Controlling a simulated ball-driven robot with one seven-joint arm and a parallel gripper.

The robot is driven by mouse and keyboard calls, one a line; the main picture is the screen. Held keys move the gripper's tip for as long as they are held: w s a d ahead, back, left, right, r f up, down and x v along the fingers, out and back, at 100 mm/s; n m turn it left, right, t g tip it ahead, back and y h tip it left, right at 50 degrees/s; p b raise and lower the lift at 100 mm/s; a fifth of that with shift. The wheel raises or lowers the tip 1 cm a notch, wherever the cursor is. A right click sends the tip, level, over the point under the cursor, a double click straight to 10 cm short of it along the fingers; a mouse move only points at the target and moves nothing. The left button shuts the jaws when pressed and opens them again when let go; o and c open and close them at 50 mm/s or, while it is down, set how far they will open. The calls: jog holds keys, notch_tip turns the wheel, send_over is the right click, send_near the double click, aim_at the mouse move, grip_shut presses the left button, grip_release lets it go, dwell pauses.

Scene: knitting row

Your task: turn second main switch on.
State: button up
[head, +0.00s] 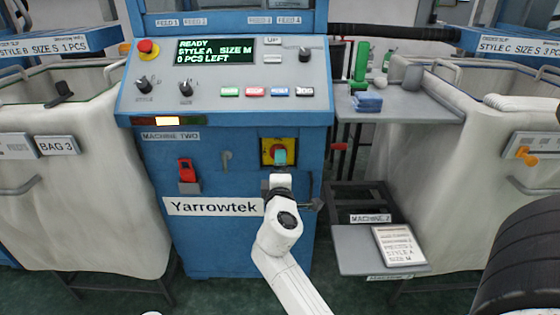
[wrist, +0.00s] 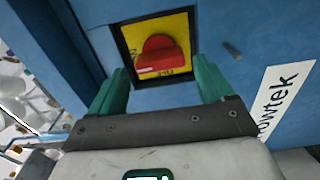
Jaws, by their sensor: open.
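The main switch of machine two is a red rotary knob on a yellow plate (head: 266,145), set in a dark frame on the blue cabinet front. In the wrist view the red knob (wrist: 160,52) shows in full, its grip bar lying roughly crosswise. Small print on the plate is too blurred to read. My gripper (head: 280,158) is in front of the plate and hides most of the knob in the head view. In the wrist view its green fingers (wrist: 160,78) are apart, empty, with the knob just beyond and between their tips.
Above is the sloped control panel (head: 225,75) with a red emergency button (head: 148,47) and a screen reading READY. A red padlock-like item (head: 187,172) hangs to the left. A grey shelf (head: 405,106) and a lower tray (head: 365,259) stick out at right. White bags flank the cabinet.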

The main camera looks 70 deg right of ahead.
jog(key=v, duration=0.5)
jog(key=shift+s+a, duration=0.15)
jog(key=shift+a, duration=0.15)
